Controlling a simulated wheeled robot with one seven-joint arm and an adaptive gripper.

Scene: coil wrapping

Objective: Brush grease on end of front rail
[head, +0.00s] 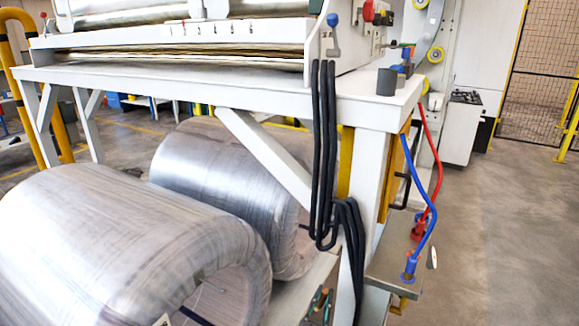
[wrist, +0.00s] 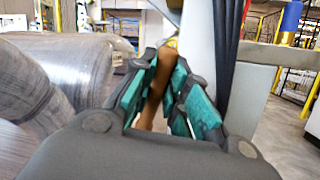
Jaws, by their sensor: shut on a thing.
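My gripper (wrist: 165,66) has teal finger pads closed around a slim brown handle (wrist: 153,98), probably the brush's. The handle stands roughly upright between the pads; its bristles cannot be made out. In the head view my gripper (head: 321,298) shows small at the bottom edge, low beside the hanging black cables and below the white bench. The long white front beam (head: 180,88) of the bench runs across the head view; I cannot tell for certain whether it is the front rail. A dark grey cup (head: 387,82) stands on the bench's right end; its contents are hidden.
Two large wrapped coils (head: 110,250) fill the lower left. Black cables (head: 322,150) hang down the bench front close to my gripper. A blue hose (head: 433,200) and a red hose (head: 428,140) curve down at the bench's right end. Open floor (head: 510,240) lies further right.

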